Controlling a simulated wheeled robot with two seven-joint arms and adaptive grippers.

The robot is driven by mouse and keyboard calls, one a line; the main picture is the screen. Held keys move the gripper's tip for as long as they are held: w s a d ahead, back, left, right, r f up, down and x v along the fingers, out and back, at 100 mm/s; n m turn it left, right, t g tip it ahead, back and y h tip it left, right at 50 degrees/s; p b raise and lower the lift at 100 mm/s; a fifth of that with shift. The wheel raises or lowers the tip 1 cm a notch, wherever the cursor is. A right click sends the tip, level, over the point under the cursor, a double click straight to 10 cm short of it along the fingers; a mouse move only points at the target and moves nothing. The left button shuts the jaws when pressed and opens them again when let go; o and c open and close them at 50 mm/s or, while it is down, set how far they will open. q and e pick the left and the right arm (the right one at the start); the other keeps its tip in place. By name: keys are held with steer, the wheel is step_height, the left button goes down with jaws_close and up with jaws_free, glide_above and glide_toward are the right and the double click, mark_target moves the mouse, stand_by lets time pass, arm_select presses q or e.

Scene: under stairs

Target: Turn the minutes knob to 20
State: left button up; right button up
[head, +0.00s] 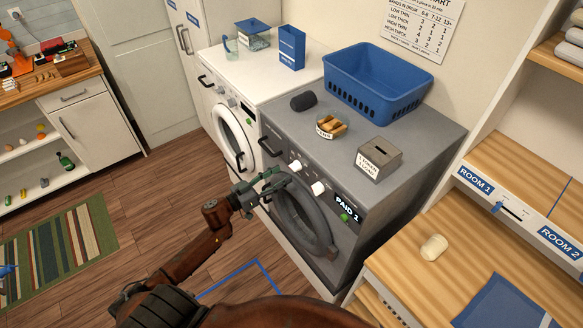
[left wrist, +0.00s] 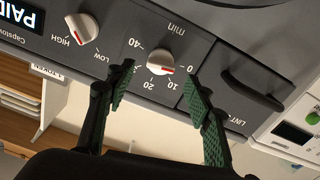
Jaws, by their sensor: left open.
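The minutes knob (left wrist: 160,62) is a white dial with a red mark on the dryer's dark panel, labelled "min". Its scale shows 0, 10, 20 and 40. The red mark sits at the knob's lower right in the left wrist view, toward the 0 side. It also shows in the head view (head: 295,166). My left gripper (left wrist: 162,78) is open, its green-padded fingers on either side of the knob with gaps to it. In the head view the left gripper (head: 272,181) is in front of the dryer panel. My right gripper is out of view.
A second white knob (left wrist: 82,28), marked HIGH and LOW, is beside the minutes knob. A lint drawer handle (left wrist: 252,90) is on the other side. The grey dryer (head: 400,170) carries a blue basket (head: 378,85) and a coin box (head: 380,160).

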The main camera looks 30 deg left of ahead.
mark_target(292, 167)
arm_select(q)
steer(key=x, duration=0.6)
steer(key=shift+w, duration=0.1)
steer(key=c, duration=1.2)
